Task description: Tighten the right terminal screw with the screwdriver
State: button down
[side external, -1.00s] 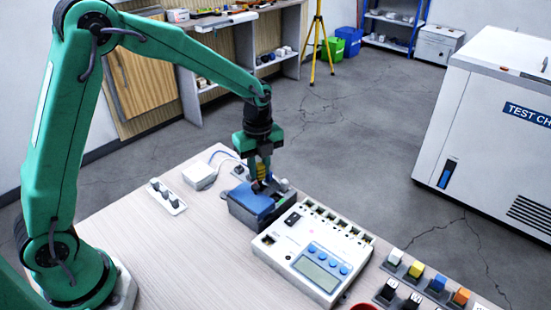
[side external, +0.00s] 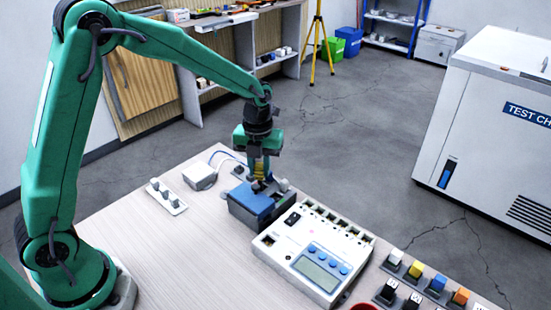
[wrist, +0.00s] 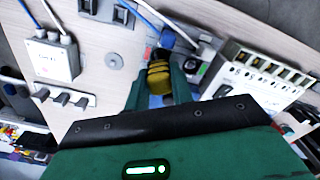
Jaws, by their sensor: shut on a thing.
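My gripper (side external: 259,165) points down over a blue-topped grey block (side external: 258,204) on the table. It is shut on a screwdriver with a yellow and black handle (wrist: 159,78), held between the two green fingers in the wrist view. The yellow handle also shows in the side external view (side external: 261,172). The screwdriver stands roughly upright, with its lower end at the block's top, toward the back. The tip and the terminal screws are hidden by the gripper and handle, so I cannot tell whether the tip touches a screw.
A white meter with a display (side external: 315,258) stands close to the right of the block. A white box with cables (side external: 200,176) is behind left, and a strip of grey knobs (side external: 167,196) lies at left. Coloured switches (side external: 416,270) line the front right. The front-left tabletop is clear.

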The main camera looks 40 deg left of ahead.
jog(key=c, duration=1.1)
grip_release()
jog(key=shift+o, duration=0.2)
jog(key=shift+o, duration=0.8)
